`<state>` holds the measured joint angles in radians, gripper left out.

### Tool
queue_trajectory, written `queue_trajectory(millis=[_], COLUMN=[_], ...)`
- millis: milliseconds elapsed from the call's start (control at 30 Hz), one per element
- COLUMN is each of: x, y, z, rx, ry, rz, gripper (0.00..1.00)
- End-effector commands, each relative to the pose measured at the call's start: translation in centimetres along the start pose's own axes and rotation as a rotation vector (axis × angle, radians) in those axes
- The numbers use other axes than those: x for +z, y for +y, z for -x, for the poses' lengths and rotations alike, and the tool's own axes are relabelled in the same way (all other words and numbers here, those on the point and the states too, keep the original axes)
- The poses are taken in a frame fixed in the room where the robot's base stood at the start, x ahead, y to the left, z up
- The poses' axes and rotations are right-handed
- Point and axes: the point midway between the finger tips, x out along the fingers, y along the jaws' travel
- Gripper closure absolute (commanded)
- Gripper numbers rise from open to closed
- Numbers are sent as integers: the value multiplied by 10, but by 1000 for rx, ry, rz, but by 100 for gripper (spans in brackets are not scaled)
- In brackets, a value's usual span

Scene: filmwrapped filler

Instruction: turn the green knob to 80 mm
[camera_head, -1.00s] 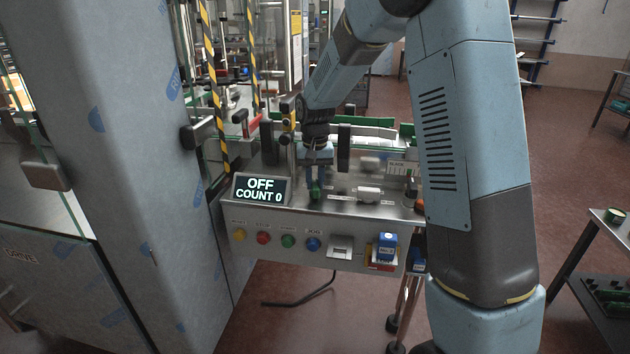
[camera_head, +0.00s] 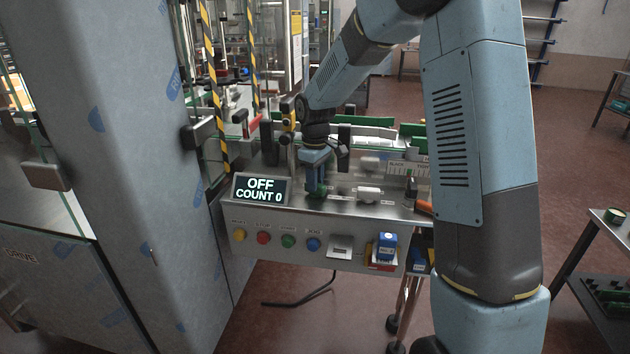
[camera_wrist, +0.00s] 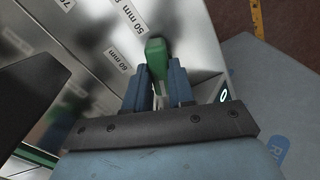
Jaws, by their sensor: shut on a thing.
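The green knob (camera_wrist: 156,55) is between the two blue fingers of my gripper (camera_wrist: 160,84) in the wrist view. The fingers are shut on it, and its rounded end sticks out beyond them. Labels reading 50 mm (camera_wrist: 128,16) and 60 mm (camera_wrist: 117,61) stand on the metal panel to the left of the knob; part of a label starting with 7 shows at the upper left. In the head view my gripper (camera_head: 316,182) points down at the machine top, right of the display, and largely hides the knob. I cannot see an 80 mm label.
The display (camera_head: 260,189) reads OFF, COUNT 0. Yellow, red, green and blue buttons (camera_head: 288,241) line the machine's front. A tall steel cabinet (camera_head: 150,150) stands close on the left.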

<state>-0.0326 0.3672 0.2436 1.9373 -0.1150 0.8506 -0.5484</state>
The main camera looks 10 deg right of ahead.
Motion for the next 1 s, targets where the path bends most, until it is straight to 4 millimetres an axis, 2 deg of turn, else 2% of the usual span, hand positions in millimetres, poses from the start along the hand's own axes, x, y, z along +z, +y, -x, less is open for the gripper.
queue_trajectory(millis=[200,500,1000], x=[0,0,0], y=[1,1,2], z=[0,0,0], rx=[2,2,3], ry=[1,1,1], rz=[168,319,371], gripper=[100,100,100])
